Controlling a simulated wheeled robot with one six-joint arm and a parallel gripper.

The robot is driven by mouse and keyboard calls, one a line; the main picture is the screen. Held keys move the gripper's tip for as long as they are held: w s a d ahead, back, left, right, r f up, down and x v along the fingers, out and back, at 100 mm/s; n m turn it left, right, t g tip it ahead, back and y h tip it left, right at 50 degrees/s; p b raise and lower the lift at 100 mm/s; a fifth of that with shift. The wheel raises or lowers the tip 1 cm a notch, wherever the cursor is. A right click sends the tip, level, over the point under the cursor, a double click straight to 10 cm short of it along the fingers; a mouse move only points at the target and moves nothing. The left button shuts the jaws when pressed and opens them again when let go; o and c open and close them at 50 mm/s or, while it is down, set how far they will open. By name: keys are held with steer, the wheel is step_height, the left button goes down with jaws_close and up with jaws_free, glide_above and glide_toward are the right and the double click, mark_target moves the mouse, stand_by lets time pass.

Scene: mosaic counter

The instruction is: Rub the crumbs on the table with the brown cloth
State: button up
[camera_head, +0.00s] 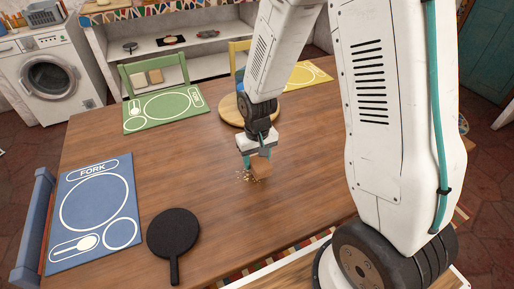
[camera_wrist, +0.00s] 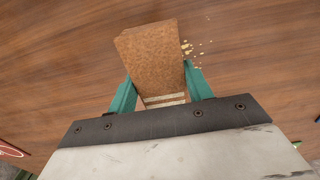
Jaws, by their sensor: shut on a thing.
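My gripper (camera_head: 256,158) points down over the middle of the wooden table (camera_head: 200,150). Its teal fingers are shut on the brown cloth (camera_head: 261,169), a folded, block-like piece. In the wrist view the brown cloth (camera_wrist: 152,55) sits between the two fingers of my gripper (camera_wrist: 157,90). The cloth is at or close to the table top; I cannot tell whether it touches. The crumbs (camera_head: 243,176) are pale bits on the table just left of the cloth. They also show in the wrist view (camera_wrist: 196,46), right beside the cloth. Some may be hidden under it.
A round wooden board (camera_head: 233,109) lies behind my gripper. A green placemat (camera_head: 165,108) and a yellow placemat (camera_head: 306,75) lie at the far side. A blue placemat (camera_head: 95,205) and a black paddle-shaped pan (camera_head: 173,235) are at the left. The table's middle is clear.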

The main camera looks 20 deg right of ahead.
mark_target(257, 158)
steer(key=shift+r, duration=2.1)
steer(key=shift+f, duration=0.2)
